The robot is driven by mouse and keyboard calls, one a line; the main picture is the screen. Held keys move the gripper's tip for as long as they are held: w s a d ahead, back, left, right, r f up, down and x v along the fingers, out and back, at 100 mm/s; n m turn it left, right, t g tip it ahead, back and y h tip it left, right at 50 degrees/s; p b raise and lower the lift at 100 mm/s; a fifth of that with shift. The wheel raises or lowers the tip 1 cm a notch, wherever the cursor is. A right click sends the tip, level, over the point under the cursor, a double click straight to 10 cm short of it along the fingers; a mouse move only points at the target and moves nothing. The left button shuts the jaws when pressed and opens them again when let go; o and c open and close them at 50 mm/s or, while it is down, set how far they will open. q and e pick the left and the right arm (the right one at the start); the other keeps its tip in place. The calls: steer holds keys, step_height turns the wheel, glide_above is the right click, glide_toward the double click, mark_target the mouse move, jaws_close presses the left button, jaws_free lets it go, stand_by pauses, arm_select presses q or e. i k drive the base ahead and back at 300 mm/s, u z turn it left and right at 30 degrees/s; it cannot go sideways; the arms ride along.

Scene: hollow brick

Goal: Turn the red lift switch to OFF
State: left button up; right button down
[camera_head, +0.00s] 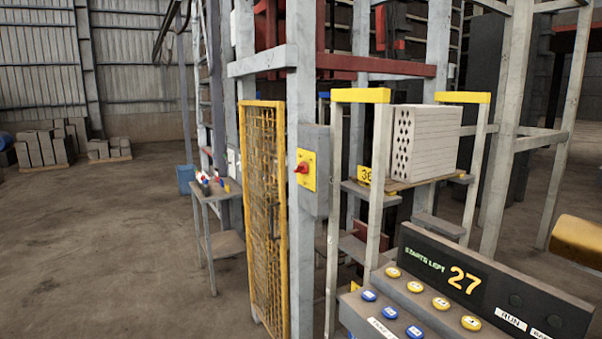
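The red lift switch (301,168) sits on a yellow plate (309,181) fixed to a grey box on the lift frame's front post, near the middle of the view. Its red handle appears to point left and slightly down. Any lettering on the plate is too small to read. Neither of my grippers shows in the head view.
A yellow mesh gate (264,200) stands just left of the switch. A rack with yellow caps (361,95) holds hollow bricks (426,143) to the right. A control panel (440,285) with several buttons and a display reading 27 fills the lower right. Open floor lies left.

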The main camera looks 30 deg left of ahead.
mark_target(302, 167)
steer(key=k, duration=1.25)
steer(key=u, duration=0.6)
steer(key=i, duration=0.75)
steer(key=u, duration=0.6)
steer(key=i, duration=1.1)
steer(key=z, duration=0.95)
steer(key=i, duration=0.65)
steer(key=z, duration=0.6)
